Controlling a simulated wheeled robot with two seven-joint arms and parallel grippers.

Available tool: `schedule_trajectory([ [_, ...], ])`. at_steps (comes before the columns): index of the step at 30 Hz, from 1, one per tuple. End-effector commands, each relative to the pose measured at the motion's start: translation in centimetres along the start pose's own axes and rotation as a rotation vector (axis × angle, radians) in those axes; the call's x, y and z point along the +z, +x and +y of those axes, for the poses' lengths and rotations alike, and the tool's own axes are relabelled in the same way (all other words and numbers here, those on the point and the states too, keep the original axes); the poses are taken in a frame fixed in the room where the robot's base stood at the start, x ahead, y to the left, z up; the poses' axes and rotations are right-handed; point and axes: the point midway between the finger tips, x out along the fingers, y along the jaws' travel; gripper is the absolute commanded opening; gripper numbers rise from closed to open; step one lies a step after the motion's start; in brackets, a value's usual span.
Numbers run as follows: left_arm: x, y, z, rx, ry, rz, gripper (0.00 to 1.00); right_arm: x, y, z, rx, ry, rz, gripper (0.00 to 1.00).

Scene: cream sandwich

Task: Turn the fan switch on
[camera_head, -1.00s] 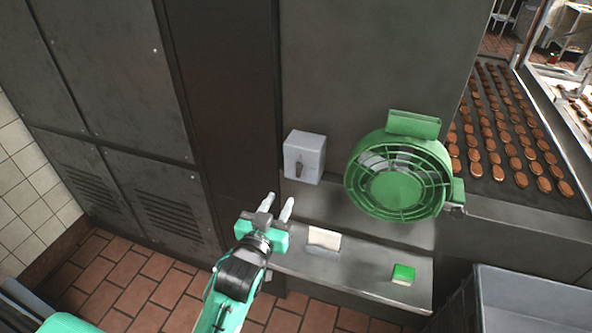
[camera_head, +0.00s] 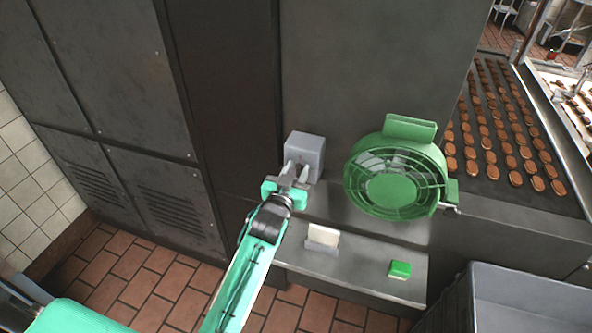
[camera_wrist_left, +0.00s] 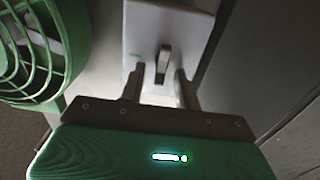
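The grey switch box (camera_head: 308,147) is fixed to the dark wall panel, left of the green fan (camera_head: 392,178). In the left wrist view the box (camera_wrist_left: 185,22) carries a small dark lever (camera_wrist_left: 163,58). My left gripper (camera_head: 296,171) is at the front of the box and hides the lever in the head view. In the wrist view its two fingers (camera_wrist_left: 159,88) are apart, with nothing between them, and the lever lies just beyond the gap. I cannot tell whether a finger touches the lever. The fan also shows in the wrist view (camera_wrist_left: 38,50). My right gripper is not in view.
Below the box is a metal shelf (camera_head: 350,267) with a white card-like block (camera_head: 322,238) and a green block (camera_head: 400,269). A grey bin (camera_head: 530,300) stands at lower right. A conveyor (camera_head: 475,190) with many brown cookies runs behind the fan.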

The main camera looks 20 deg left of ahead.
Motion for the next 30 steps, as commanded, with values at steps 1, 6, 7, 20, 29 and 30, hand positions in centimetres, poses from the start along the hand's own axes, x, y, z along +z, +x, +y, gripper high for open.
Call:
schedule_trajectory([
  [1, 0.01, 0.0, 0.0, 0.0, 0.0, 0.0, 0.33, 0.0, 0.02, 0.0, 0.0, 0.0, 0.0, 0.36],
  [6, 0.0, -0.02, 0.0, 0.0, 0.0, 0.0, 0.19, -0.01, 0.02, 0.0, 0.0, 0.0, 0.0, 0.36],
  [7, 0.0, -0.02, 0.0, 0.0, 0.0, 0.0, 0.13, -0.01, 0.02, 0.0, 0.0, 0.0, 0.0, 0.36],
  [20, -0.02, -0.04, 0.05, 0.0, 0.037, 0.0, 0.0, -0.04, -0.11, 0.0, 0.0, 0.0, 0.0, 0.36],
  [29, -0.04, -0.02, 0.26, 0.0, 0.219, -0.001, 0.0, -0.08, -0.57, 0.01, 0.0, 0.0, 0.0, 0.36],
  [30, -0.03, -0.02, 0.32, 0.001, 0.253, -0.001, 0.0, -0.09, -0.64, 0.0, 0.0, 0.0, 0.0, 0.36],
])
